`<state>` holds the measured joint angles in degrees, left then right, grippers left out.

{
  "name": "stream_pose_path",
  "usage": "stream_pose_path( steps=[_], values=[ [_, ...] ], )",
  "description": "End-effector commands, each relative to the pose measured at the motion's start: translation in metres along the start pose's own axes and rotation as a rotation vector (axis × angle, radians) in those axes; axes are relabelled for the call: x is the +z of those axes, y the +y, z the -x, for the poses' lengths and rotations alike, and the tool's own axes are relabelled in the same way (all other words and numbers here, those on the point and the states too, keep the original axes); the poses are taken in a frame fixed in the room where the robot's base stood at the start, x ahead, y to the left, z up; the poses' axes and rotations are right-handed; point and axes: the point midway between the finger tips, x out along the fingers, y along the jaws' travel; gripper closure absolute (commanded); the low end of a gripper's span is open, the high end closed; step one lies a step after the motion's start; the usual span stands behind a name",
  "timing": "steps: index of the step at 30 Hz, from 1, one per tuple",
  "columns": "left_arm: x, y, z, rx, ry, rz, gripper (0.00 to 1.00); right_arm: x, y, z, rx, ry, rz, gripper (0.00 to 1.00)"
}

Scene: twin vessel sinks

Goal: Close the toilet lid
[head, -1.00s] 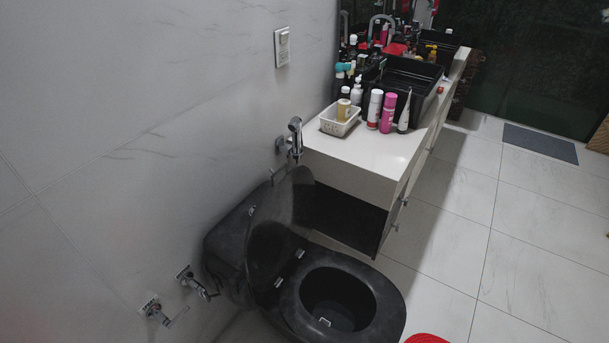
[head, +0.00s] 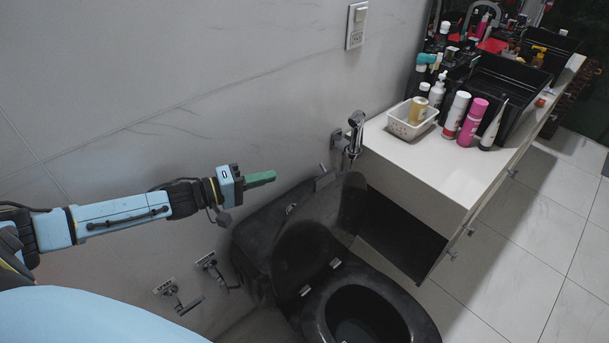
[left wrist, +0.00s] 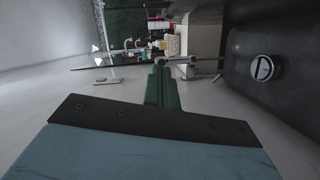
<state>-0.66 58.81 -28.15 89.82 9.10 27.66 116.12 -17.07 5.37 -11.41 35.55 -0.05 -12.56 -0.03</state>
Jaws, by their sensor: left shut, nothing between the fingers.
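The black toilet (head: 262,230) stands against the wall at the lower middle of the head view. Its dark lid (head: 305,240) is raised and leans back toward the tank, and the seat ring (head: 415,318) lies down around the open bowl. My left gripper (head: 262,179) is shut and empty, with green fingers, above and left of the tank in the picture. In the left wrist view its green fingers (left wrist: 162,88) point away over the tank's side, where a round chrome button (left wrist: 263,68) shows on a dark surface. My right gripper is not in view.
A white counter (head: 420,165) with a basket (head: 412,120), bottles and black sinks stands right of the toilet. A hand sprayer (head: 355,135) hangs on the wall between them. Two wall valves (head: 175,298) are below my left arm. Floor tiles at right are clear.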

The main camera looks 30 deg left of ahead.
Motion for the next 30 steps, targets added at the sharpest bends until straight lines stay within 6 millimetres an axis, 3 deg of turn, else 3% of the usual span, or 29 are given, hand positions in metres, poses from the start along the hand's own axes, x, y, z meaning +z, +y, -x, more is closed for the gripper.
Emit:
stream_pose_path(
  steps=[5, 19, 24, 30],
  values=[
    [-0.001, 0.001, -0.018, 0.005, 0.000, 0.003, 1.00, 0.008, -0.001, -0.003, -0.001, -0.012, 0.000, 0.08],
    [-0.001, 0.001, -0.103, 0.004, 0.002, 0.001, 1.00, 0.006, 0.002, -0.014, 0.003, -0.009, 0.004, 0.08],
    [0.027, 0.000, -0.105, 0.001, -0.001, 0.004, 1.00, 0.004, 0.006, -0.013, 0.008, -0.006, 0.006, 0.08],
    [0.038, 0.000, -0.108, 0.000, 0.000, 0.001, 1.00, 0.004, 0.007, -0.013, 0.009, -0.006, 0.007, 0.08]
  ],
)
